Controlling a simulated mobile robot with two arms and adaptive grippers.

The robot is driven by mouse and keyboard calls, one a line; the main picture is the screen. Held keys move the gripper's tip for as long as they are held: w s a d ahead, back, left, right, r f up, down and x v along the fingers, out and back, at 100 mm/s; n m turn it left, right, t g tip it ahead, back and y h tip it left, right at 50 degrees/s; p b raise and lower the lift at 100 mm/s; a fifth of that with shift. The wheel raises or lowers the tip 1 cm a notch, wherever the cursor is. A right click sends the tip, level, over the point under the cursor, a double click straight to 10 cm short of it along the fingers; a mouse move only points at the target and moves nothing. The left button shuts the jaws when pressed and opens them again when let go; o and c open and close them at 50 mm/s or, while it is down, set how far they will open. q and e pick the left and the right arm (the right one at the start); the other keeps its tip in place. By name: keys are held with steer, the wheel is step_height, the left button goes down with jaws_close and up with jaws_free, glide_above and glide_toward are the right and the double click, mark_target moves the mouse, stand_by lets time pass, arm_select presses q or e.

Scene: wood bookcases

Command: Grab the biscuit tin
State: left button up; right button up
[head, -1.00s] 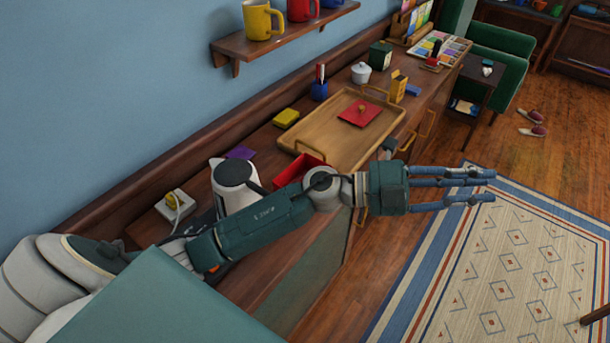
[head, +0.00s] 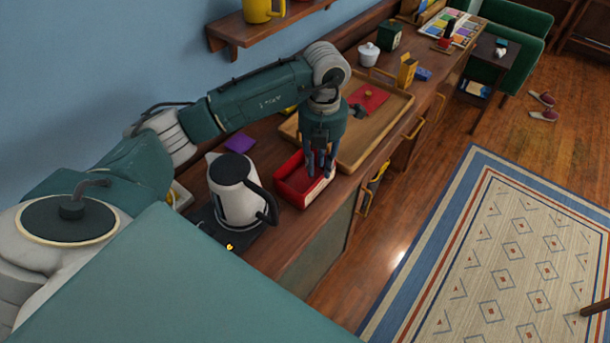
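A red open-topped box (head: 291,189), possibly the biscuit tin, sits on the wooden cabinet top beside the kettle. No label can be read on it. My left gripper (head: 319,176) points down over the right end of this box, with its fingers apart around or just inside that end. The fingers hide part of the box, and I cannot tell whether they touch it. My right gripper is not in view.
A white kettle (head: 235,200) with a dark handle stands close left of the box. A wooden tray (head: 352,152) with a red item (head: 369,98) lies behind. A wall shelf (head: 222,38) hangs above.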

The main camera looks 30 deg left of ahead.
mark_target(321, 177)
arm_select(q)
steer(key=f+p, duration=0.1)
steer(key=f, duration=0.1)
steer(key=f+p, duration=0.1)
steer(key=f, duration=0.2)
steer(key=shift+w+d+f+p, duration=0.1)
steer(key=shift+w+f+p, duration=0.1)
steer(key=shift+f+p, duration=0.15)
steer(key=shift+f, duration=0.25)
jaws_close()
steer(key=shift+w, duration=0.1)
